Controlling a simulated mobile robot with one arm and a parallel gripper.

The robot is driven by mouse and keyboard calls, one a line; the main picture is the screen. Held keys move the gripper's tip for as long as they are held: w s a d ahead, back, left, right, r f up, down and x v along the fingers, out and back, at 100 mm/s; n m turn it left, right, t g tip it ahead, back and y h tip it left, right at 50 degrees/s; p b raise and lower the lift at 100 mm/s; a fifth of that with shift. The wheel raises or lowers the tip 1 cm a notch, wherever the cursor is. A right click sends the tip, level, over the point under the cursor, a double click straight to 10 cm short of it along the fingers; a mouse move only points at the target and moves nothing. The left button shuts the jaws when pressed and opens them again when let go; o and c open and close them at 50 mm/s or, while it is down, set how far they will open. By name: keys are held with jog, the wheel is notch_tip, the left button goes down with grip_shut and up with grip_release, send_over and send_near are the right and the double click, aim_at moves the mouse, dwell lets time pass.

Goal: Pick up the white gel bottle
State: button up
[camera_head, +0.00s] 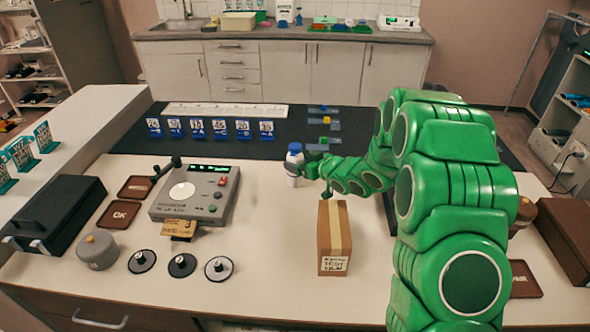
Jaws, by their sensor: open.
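A white bottle with a blue cap (293,165), which looks like the gel bottle, stands upright on the pale table near the dark mat. My gripper (306,171) is at its right side, at the end of my green arm. The jaws are open. The fingers are small here, and I cannot tell whether they are around the bottle or only beside it. The lower right part of the bottle is partly covered by the gripper.
A cardboard box (333,240) stands in front of the gripper. A grey device (195,193) with a small screen is left of the bottle. Several blue-and-white cards (198,129) stand on the dark mat (290,143). Free table lies between device and box.

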jog(key=shift+f+x, duration=0.2)
jog(key=shift+x, duration=0.7)
jog(key=shift+f+x, duration=0.2)
jog(key=shift+x, duration=0.7)
jog(key=shift+f+x, duration=0.25)
jog(key=shift+x, duration=0.65)
jog(key=shift+s+d, duration=0.1)
jog(key=shift+s, duration=0.1)
jog(key=shift+c, duration=0.3)
jog(key=c, duration=1.2)
jog(key=shift+o, duration=0.2)
